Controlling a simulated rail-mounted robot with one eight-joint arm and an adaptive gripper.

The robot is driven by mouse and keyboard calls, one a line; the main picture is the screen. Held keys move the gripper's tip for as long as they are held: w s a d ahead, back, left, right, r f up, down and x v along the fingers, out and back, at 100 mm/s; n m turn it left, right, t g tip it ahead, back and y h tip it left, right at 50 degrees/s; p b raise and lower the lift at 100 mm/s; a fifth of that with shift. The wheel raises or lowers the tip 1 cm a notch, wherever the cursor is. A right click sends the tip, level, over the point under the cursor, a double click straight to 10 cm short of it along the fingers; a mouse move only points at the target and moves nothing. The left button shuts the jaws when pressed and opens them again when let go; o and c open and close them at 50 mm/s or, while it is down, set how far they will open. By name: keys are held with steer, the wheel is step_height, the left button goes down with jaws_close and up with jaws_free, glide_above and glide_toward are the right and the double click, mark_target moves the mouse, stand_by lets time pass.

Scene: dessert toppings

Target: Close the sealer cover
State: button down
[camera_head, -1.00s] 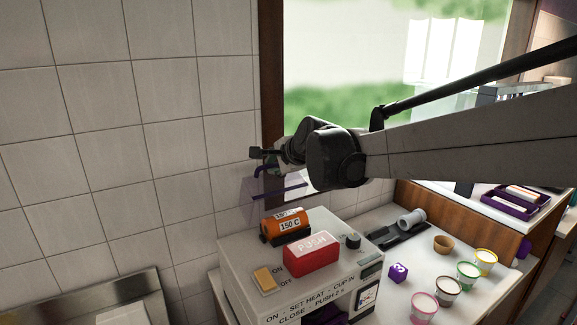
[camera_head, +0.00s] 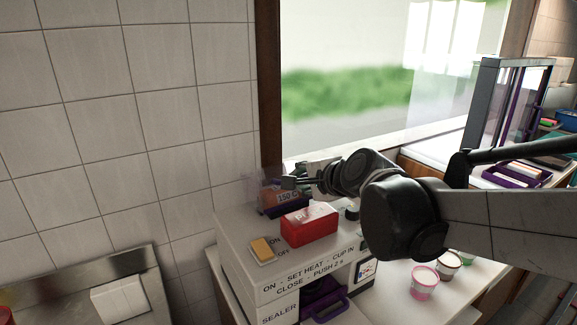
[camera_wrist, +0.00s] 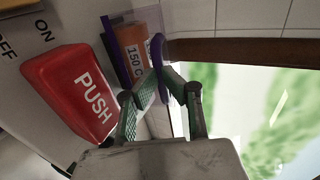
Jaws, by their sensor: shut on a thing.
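The sealer (camera_head: 285,262) is a pale box with a red PUSH block (camera_head: 310,224) on top. Its see-through purple-tinted cover (camera_head: 268,186) is over the orange 150 C display (camera_head: 284,197), tilted; I cannot tell whether it touches the top. In the wrist view, the clear cover (camera_wrist: 190,22) passes beside the orange display (camera_wrist: 130,50), and its purple handle (camera_wrist: 158,60) lies between my fingers. My gripper (camera_head: 290,182) is shut on this handle, just behind the red block. In the wrist view, my gripper (camera_wrist: 165,78) partly hides the handle.
A yellow switch (camera_head: 262,249) marked ON and OFF is at the sealer's left. Cups, including a pink one (camera_head: 424,283), stand on the right counter, partly hidden by my arm. The tiled wall (camera_head: 150,110) and window are close behind.

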steer(key=shift+s+d+f, duration=0.1)
steer(key=shift+s+f, duration=0.1)
steer(key=shift+f, duration=0.25)
steer(key=shift+s+d+f, duration=0.1)
steer(key=shift+s+f, duration=0.1)
steer(key=shift+f, duration=0.25)
steer(key=c, duration=2.1)
jaws_free()
steer(key=shift+w+a, duration=0.15)
steer(key=shift+c, duration=0.2)
steer(key=shift+o, duration=1.4)
steer(key=shift+w+a+f, duration=0.2)
steer(key=shift+w+f, duration=0.15)
steer(key=shift+w, duration=0.1)
steer(key=shift+o, duration=0.5)
steer(key=v, duration=1.2)
steer(key=shift+s+r, duration=0.2)
steer(key=shift+s, duration=0.15)
steer(key=shift+d, duration=0.15)
